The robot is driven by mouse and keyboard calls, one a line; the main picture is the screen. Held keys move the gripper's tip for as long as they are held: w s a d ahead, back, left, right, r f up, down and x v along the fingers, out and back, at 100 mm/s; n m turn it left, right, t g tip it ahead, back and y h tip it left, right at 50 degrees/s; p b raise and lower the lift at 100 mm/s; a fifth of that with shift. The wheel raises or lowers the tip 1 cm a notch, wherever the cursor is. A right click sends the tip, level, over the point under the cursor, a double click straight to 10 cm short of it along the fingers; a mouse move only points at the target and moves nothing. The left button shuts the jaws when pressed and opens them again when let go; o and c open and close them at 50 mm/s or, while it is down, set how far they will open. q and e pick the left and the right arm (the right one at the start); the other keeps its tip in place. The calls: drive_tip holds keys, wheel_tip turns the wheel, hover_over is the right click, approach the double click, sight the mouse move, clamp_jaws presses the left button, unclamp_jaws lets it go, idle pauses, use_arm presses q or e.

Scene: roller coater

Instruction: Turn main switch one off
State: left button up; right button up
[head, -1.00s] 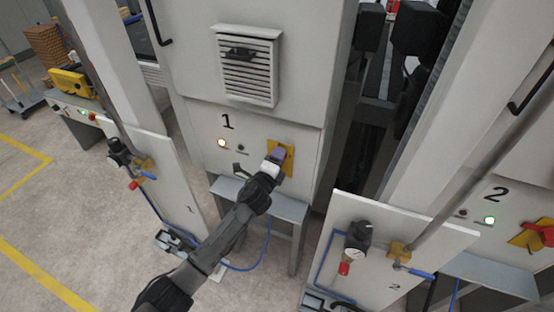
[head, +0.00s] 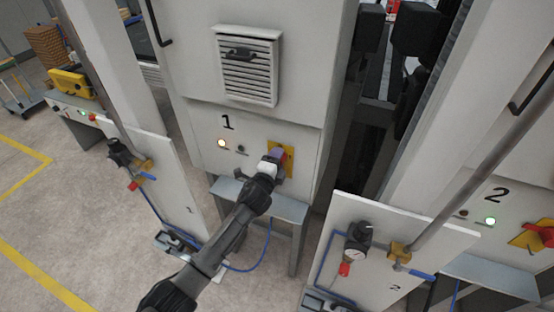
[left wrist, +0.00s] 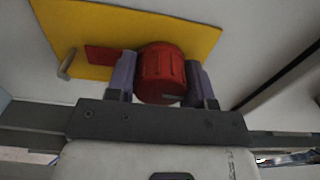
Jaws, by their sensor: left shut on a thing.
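Main switch one is a red rotary knob (left wrist: 162,72) on a yellow plate (left wrist: 200,38) in the left wrist view. A flat red part sticks out to the left of the knob over the plate. In the head view the yellow plate (head: 289,158) sits on the cabinet marked 1, and my gripper hides the knob. My left gripper (head: 276,154) is at the plate. Its two purple fingers are on either side of the red knob, shut on it. My right gripper is not in view.
On cabinet 1 a pale lamp (head: 221,143) is lit, left of a dark button (head: 240,149). A grey shelf (head: 290,207) juts out below. At the right, cabinet 2 has a lit green lamp (head: 490,221) and its own red switch (head: 543,234).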

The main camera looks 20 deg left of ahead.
use_arm(q)
drive_tip(key=o, duration=0.9)
drive_tip(key=s, duration=1.3)
drive_tip(key=shift+s+a, duration=0.25)
drive_tip(key=shift+s, duration=0.15)
